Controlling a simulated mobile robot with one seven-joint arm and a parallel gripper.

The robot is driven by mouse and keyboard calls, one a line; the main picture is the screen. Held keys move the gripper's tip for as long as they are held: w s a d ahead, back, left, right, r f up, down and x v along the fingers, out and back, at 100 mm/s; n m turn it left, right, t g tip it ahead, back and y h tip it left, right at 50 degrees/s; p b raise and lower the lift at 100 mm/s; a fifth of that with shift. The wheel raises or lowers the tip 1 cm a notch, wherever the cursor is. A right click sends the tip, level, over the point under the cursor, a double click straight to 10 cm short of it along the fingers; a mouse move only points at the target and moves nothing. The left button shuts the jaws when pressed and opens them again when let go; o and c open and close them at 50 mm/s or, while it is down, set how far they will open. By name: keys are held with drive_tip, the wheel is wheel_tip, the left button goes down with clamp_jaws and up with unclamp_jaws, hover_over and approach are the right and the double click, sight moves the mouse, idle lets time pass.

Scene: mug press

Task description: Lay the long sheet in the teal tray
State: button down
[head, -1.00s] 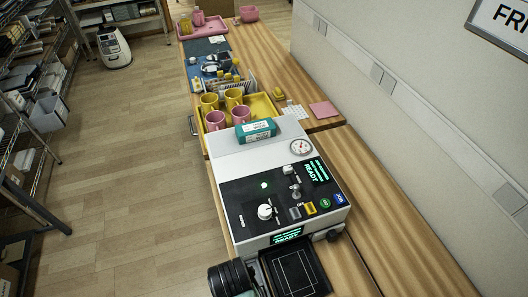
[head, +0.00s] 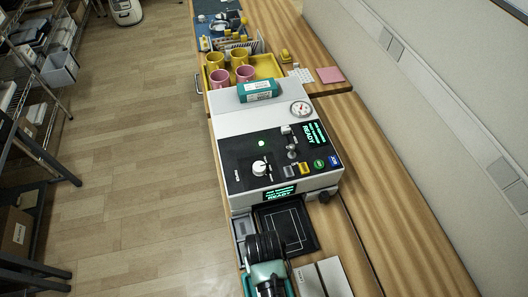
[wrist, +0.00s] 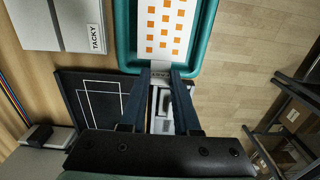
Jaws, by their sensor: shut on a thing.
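The long sheet (wrist: 162,28) is white with rows of orange squares and shows in the wrist view. The teal tray (wrist: 202,50) lies under it, and the sheet runs along the tray between its side walls. My gripper (wrist: 161,74) is shut on the near end of the sheet, over the tray's near rim. I cannot tell whether the rest of the sheet touches the tray floor. The far end is cut off by the picture edge. In the head view my wrist covers much of the teal tray (head: 252,283), and the sheet cannot be made out.
The white press (head: 225,121) stands beyond, with its black plate (head: 305,226) in front. A pale box marked TACKY (wrist: 60,25) lies beside the tray. A teal box (head: 258,91) sits on the press. A yellow tray (head: 268,66) with mugs is farther back. Floor lies on the tray's other side.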

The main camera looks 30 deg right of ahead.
drive_tip(key=shift+f, duration=0.55)
drive_tip(key=shift+f, duration=0.45)
drive_tip(key=c, duration=0.6)
unclamp_jaws()
drive_tip(key=shift+c, duration=0.2)
wheel_tip(320, 180, up, 13)
